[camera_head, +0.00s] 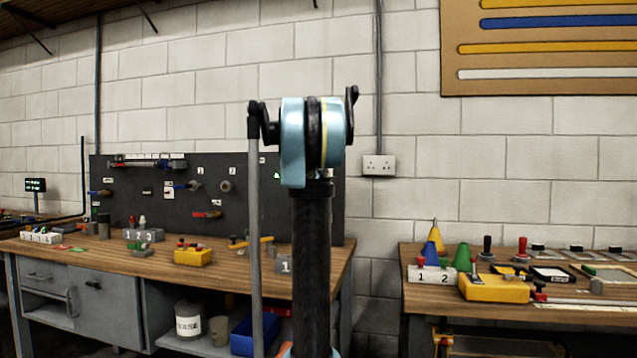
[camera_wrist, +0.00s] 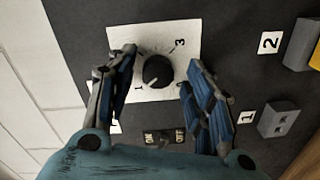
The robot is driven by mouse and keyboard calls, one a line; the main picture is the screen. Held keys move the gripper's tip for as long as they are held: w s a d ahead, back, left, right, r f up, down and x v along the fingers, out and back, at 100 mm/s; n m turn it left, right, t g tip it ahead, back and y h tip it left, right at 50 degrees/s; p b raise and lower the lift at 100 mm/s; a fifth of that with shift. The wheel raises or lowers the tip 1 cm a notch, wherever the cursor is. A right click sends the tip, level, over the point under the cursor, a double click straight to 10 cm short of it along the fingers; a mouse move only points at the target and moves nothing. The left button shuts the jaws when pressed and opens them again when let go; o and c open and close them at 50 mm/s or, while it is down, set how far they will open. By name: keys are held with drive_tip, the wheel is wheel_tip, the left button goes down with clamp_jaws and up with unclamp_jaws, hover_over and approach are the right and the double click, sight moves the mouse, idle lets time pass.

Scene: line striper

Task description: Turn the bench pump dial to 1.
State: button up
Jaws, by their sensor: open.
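The dial is a round black knob (camera_wrist: 158,70) on a white plate (camera_wrist: 182,32) fixed to a dark panel, in the wrist view. The plate shows a 3 at upper right and a 1 at lower left of the knob. I cannot tell surely which mark the knob points to. My gripper (camera_wrist: 161,62) is open, with one blue-and-grey finger on each side of the knob. Gaps show between the fingers and the knob. In the head view, my arm hides the gripper and the dial cannot be made out.
An ON/OFF switch (camera_wrist: 165,138) sits below the plate. Grey blocks (camera_wrist: 280,120) with labels 1 and 2 are to the right. In the head view, the dark pegboard (camera_head: 120,200) stands behind a wooden bench (camera_head: 225,275) holding small parts. A second bench (camera_head: 420,295) is at right.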

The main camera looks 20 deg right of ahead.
drive_tip(key=v, duration=1.2)
drive_tip(key=shift+w+f, duration=0.1)
